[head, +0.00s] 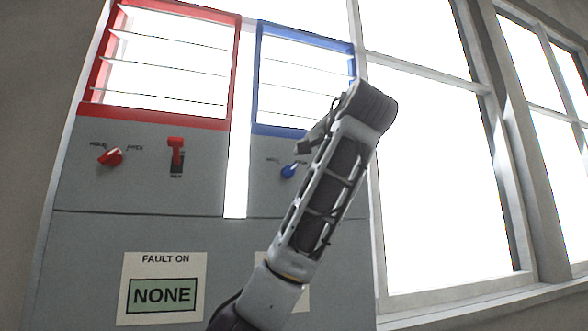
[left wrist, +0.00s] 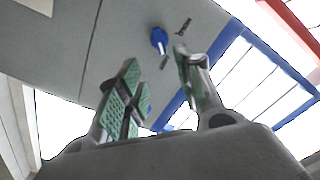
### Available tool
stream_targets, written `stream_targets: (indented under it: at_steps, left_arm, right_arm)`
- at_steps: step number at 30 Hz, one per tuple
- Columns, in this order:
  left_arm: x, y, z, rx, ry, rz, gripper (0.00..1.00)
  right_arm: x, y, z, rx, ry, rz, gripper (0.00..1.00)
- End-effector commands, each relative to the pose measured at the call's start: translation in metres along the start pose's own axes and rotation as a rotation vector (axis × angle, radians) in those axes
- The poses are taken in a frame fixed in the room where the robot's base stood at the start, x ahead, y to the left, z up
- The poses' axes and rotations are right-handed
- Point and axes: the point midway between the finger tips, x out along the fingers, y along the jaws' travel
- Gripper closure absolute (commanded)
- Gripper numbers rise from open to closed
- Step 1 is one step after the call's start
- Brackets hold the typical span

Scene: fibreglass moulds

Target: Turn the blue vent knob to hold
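The blue vent knob (head: 289,171) is on the grey panel below the blue-framed vent (head: 300,133). A small label stands at its upper left; a second, at its right, is partly covered by my arm. Its body slants toward the upper right; the exact setting is too small to read. My left gripper (head: 308,143) is just right of and above the knob, partly hidden by my wrist. In the left wrist view my left gripper (left wrist: 160,72) has its green-padded fingers apart, with the blue knob (left wrist: 158,40) beyond the gap, not gripped. My right gripper is not in view.
A red knob (head: 110,157) and a red switch (head: 175,152) sit left, below a red-framed vent (head: 157,118). My left arm hides most of another sign. Windows (head: 440,180) are at right.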

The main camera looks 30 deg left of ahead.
Motion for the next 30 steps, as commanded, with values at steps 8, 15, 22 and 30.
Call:
stream_targets:
  at_steps: [8, 15, 22, 30]
  left_arm:
    - [0.008, 0.000, 0.000, 0.000, -0.001, 0.000, 0.64]
    - [0.031, -0.001, 0.000, 0.000, -0.002, 0.000, 0.64]
    - [0.061, -0.001, 0.000, 0.001, -0.003, 0.000, 0.64]
    - [0.097, -0.001, -0.001, 0.001, -0.002, -0.001, 0.64]
  right_arm:
    - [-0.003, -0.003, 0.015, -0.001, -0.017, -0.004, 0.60]
    - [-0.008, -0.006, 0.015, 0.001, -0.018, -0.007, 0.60]
    - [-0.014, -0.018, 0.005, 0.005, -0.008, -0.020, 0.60]
    - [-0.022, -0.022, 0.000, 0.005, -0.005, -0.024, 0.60]
